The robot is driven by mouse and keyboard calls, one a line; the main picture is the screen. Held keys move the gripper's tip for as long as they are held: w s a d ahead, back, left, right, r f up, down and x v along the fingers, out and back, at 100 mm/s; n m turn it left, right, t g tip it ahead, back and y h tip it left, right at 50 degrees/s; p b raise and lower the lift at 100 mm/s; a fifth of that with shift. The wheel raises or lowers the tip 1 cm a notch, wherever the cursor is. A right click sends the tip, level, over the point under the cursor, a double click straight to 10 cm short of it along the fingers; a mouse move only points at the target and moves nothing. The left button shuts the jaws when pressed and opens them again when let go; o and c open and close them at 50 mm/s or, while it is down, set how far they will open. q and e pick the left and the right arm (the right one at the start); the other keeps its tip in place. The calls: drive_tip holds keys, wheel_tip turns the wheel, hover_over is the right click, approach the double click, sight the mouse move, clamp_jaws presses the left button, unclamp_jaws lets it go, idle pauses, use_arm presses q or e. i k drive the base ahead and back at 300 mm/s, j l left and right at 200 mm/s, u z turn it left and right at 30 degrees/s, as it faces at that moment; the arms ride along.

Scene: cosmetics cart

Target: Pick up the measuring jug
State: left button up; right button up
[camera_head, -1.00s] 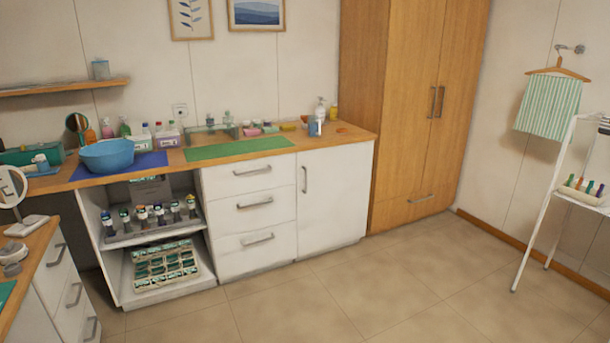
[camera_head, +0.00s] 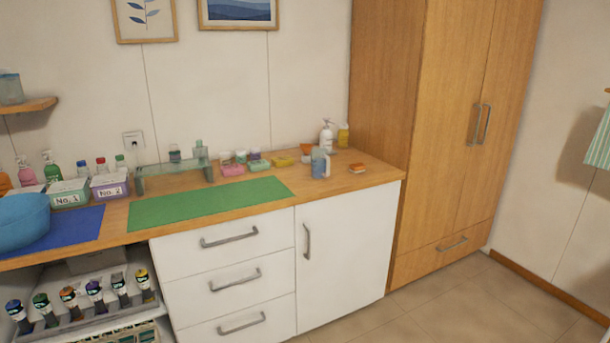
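A blue-grey jug (camera_head: 320,163), which looks like the measuring jug, stands upright on the wooden counter (camera_head: 365,182) toward its right end. A pale vertical strip shows on its right side, probably its handle. It is small in view, so any markings cannot be read. Neither of my grippers shows in the head view.
Soap bars, a green mat (camera_head: 210,202) and a blue bowl (camera_head: 22,222) are further left. Floor shows at lower right.

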sight(319, 159)
drive_tip(key=i+j+z, duration=0.1)
drive_tip(key=i+j, duration=0.15)
drive_tip(key=i, duration=0.25)
drive_tip(key=i+j+z, duration=0.1)
drive_tip(key=i+j, duration=0.2)
drive_tip(key=i, duration=0.2)
